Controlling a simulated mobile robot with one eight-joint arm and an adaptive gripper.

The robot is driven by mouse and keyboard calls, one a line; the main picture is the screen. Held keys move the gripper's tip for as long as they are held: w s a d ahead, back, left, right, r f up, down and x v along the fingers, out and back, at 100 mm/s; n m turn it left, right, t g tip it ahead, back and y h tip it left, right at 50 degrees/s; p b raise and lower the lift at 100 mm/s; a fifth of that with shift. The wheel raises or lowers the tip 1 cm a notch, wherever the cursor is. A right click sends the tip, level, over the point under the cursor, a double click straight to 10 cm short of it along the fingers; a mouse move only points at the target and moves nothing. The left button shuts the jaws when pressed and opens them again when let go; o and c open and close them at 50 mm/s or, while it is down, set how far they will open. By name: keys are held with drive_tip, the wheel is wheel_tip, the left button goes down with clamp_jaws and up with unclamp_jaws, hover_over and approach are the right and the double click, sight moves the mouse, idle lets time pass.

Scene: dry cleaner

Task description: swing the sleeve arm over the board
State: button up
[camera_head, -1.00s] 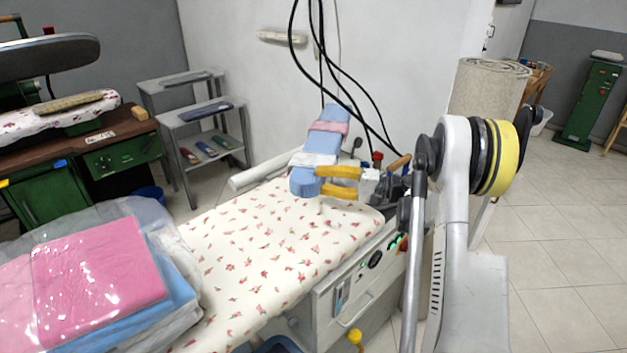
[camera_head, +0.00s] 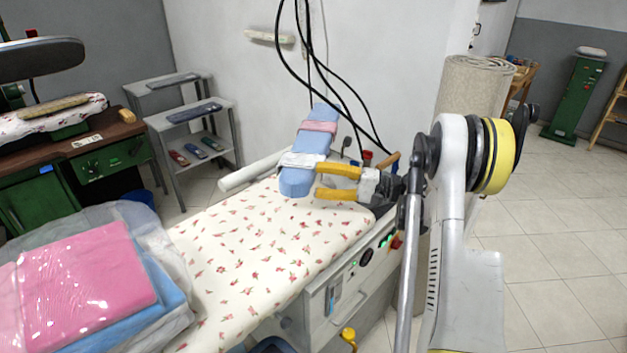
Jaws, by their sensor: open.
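The sleeve arm (camera_head: 306,148) is a narrow padded blue board with a pink band and a white band around it. It lies above the far end of the floral ironing board (camera_head: 265,238), its near rounded end over the cloth. My gripper (camera_head: 318,182) has two yellow fingers, spread apart, pointing left at the sleeve arm's near end. The upper finger overlaps the sleeve arm's right edge in the picture. I cannot tell if it touches. The sleeve arm's mount is hidden behind my gripper and arm.
Folded pink and blue clothes in clear plastic (camera_head: 85,280) lie on the board's near left. Black cables (camera_head: 330,65) hang above the far end. A grey shelf (camera_head: 195,115) stands behind, and a green press (camera_head: 80,160) is at left. Tiled floor at right is open.

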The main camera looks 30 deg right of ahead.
drive_tip(key=v, duration=1)
drive_tip(key=a+r, duration=0.1)
drive_tip(key=a, duration=0.1)
drive_tip(key=w+a+r+g+h, duration=0.1)
drive_tip(key=a, duration=0.2)
drive_tip(key=w+a+r+g, duration=0.1)
drive_tip(key=a, duration=0.2)
drive_tip(key=shift+w+r+h, duration=0.1)
drive_tip(key=shift+h, duration=0.3)
drive_tip(key=s+a+r+n+g+h, duration=0.1)
drive_tip(key=s+a+n+g+h, duration=0.1)
drive_tip(key=s+a+h, duration=0.5)
drive_tip(key=s+a+r+n+g, duration=0.15)
drive_tip(key=s+a, duration=0.25)
drive_tip(key=a, duration=0.7)
drive_tip(key=s+f+n+t+h, duration=0.1)
drive_tip(key=s+n+h, duration=0.3)
drive_tip(key=s, duration=0.9)
drive_tip(key=shift+a+f+h, duration=0.5)
drive_tip(key=shift+f+h, duration=0.1)
drive_tip(key=shift+f, duration=0.05)
